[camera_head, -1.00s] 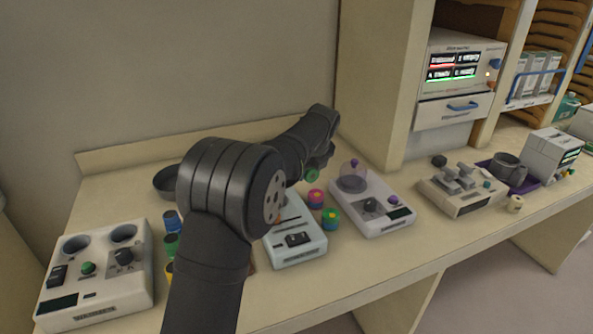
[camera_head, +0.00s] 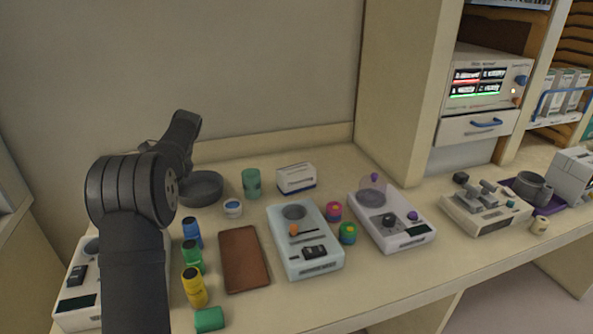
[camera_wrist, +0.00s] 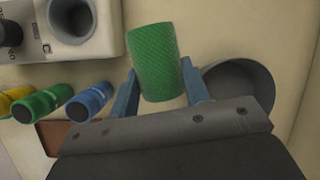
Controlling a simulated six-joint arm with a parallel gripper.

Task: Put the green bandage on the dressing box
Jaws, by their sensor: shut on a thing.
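My gripper (camera_wrist: 160,82) is shut on the green bandage (camera_wrist: 156,62), a textured green roll between its two blue-grey fingers in the wrist view. In the head view my arm hides the gripper and the bandage at the left. A small white box with a dark blue lower edge (camera_head: 296,179), which looks like the dressing box, stands at the back of the counter near the wall. Its top looks bare. It is well to the right of my arm and does not show in the wrist view.
A grey bowl (camera_head: 201,190) and a teal cup (camera_head: 251,184) stand between my arm and the box. Blue (camera_head: 192,232), green (camera_head: 191,257) and yellow (camera_head: 194,288) bottles stand by a brown pad (camera_head: 243,260). Another green piece (camera_head: 209,319) lies at the front. A pale device (camera_head: 304,240) stands before the box.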

